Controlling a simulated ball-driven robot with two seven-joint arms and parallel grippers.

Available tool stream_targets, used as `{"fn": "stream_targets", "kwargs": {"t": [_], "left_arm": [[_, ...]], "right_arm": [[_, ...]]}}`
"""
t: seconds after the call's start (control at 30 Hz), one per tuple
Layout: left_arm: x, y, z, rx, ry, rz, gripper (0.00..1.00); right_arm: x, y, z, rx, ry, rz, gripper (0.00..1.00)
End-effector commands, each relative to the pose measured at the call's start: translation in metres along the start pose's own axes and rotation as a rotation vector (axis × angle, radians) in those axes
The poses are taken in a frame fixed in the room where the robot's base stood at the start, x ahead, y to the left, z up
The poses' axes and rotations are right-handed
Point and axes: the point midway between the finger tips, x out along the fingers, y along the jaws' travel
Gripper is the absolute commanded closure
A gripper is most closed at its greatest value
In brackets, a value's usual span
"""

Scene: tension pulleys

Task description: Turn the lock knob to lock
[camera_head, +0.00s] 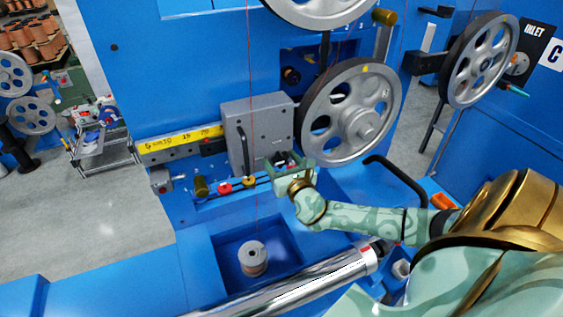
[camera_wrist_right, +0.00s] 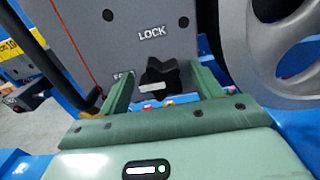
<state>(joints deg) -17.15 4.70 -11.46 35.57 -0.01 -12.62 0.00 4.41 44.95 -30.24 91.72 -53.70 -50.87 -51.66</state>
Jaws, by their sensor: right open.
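The black star-shaped lock knob (camera_wrist_right: 161,76) is on the lower part of a grey housing in the right wrist view, below the white word LOCK (camera_wrist_right: 152,33). A second label (camera_wrist_right: 124,76) left of the knob is partly covered by a finger. A pale bar on the knob points toward the left. My right gripper (camera_wrist_right: 164,82) is open, with its green fingers on either side of the knob and a visible gap to each. In the head view my right gripper (camera_head: 287,164) is at the lower right of the grey housing (camera_head: 256,122) and hides most of the knob. My left gripper is out of view.
A large grey pulley wheel (camera_head: 350,112) stands close to the right of the housing. A yellow scale (camera_head: 180,145) runs to its left. A black curved handle (camera_head: 398,178) and a chrome roller (camera_head: 310,280) are near my right arm. A spool (camera_head: 252,258) sits in a blue recess below.

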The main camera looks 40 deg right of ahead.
Motion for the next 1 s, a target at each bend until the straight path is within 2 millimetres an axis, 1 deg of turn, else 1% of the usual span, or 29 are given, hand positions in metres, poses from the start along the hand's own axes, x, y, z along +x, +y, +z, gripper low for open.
{"fn": "stream_targets", "kwargs": {"t": [0.23,0.27,0.3,0.37,0.4,0.77,1.0], "left_arm": [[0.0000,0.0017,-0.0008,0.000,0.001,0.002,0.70],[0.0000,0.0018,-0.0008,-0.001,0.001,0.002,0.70],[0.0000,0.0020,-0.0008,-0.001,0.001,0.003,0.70],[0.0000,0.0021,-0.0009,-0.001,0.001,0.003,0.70],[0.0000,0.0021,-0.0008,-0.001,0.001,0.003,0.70],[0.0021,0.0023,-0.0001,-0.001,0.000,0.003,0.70],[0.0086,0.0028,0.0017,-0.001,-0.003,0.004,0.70]], "right_arm": [[0.0008,0.0002,-0.0001,0.000,0.001,0.000,0.35],[0.0008,0.0002,-0.0001,0.000,0.001,0.000,0.41],[0.0008,0.0003,-0.0001,0.001,0.001,0.000,0.52],[0.0007,0.0002,-0.0001,0.000,0.001,0.000,0.69],[0.0007,0.0002,-0.0001,0.000,0.001,0.000,0.80],[0.0007,0.0001,-0.0006,0.036,0.000,0.000,0.79],[0.0006,0.0000,-0.0013,0.170,0.000,0.000,0.79]]}}
